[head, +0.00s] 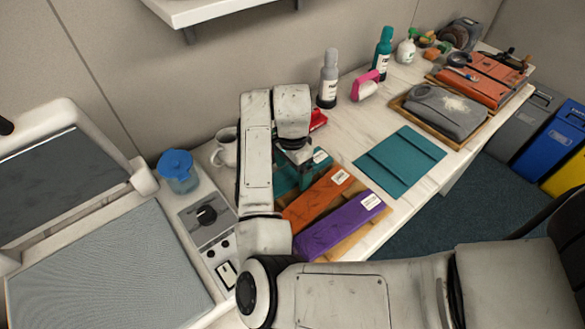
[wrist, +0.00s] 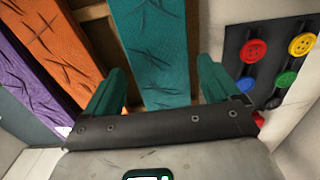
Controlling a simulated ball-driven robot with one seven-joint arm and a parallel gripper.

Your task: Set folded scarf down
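A teal folded scarf (wrist: 155,50) lies in a wooden tray, seen in the wrist view between my two spread fingers. In the head view, part of the same teal scarf (head: 285,180) shows, mostly hidden by my arm. My gripper (wrist: 163,78) is over the near end of this scarf, one finger on each side, with a gap visible at the right finger. An orange scarf (head: 316,198) and a purple scarf (head: 340,222) lie beside it in the tray (head: 350,241). Whether the fingers touch the teal scarf is unclear.
A dark card with coloured buttons (wrist: 268,62) lies right of the gripper in the wrist view. A teal cloth (head: 400,160) lies flat on the counter. A mug (head: 224,150), blue-lidded jug (head: 178,172), grey bottle (head: 328,80) and pink item (head: 366,86) stand around the tray.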

